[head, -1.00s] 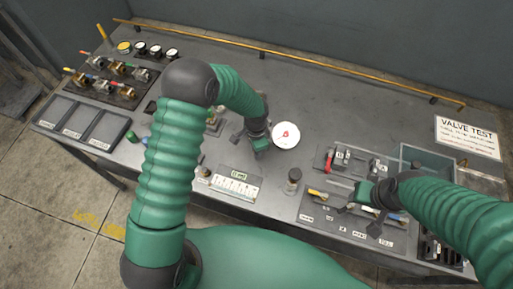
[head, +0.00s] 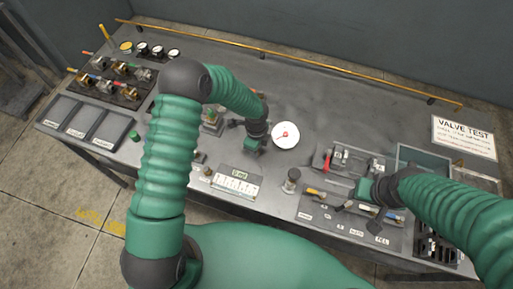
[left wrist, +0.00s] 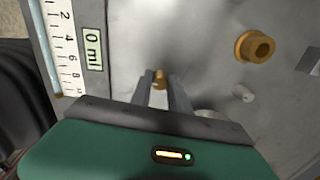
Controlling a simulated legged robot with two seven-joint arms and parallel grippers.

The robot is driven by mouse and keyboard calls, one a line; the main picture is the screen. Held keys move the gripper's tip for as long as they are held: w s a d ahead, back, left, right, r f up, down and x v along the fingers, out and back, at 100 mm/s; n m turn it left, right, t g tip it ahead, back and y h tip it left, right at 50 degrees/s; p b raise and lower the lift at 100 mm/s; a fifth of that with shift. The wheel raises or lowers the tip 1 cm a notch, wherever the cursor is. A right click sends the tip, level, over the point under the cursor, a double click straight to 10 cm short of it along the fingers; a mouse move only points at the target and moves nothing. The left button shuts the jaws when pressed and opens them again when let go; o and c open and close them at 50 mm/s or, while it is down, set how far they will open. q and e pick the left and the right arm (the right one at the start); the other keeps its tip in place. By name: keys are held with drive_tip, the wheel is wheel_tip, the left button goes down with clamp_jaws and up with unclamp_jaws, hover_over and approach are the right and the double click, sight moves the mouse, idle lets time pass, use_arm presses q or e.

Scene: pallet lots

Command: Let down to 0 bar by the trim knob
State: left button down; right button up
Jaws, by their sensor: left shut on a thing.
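My left gripper (head: 250,148) reaches down onto the bench beside a white round gauge (head: 285,134) with a red mark or needle; its reading is too small to tell. In the left wrist view, the fingers of my left gripper (left wrist: 161,88) are closed around a small brass knob (left wrist: 160,77), which looks like the trim knob. In the head view the arm hides that knob. My right gripper (head: 362,205) hangs over the tool board at the right; its fingertips are too unclear to tell their opening.
A white-scaled panel (head: 234,183) with a "0 ml" display (left wrist: 93,49) lies close by. A larger brass fitting (left wrist: 254,47) shows in the wrist view. Valves (head: 115,77) and trays (head: 80,125) fill the left end. A VALVE TEST sign (head: 465,137) stands at right; the back middle is clear.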

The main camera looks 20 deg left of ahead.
use_arm(q)
drive_tip(key=shift+w+r+m, duration=0.1)
drive_tip(key=shift+m, duration=0.3)
drive_tip(key=c, duration=1.3)
unclamp_jaws()
drive_tip(key=shift+o, duration=0.2)
wheel_tip(320, 180, up, 17)
drive_tip(key=b, duration=0.1)
drive_tip(key=shift+f, duration=0.2)
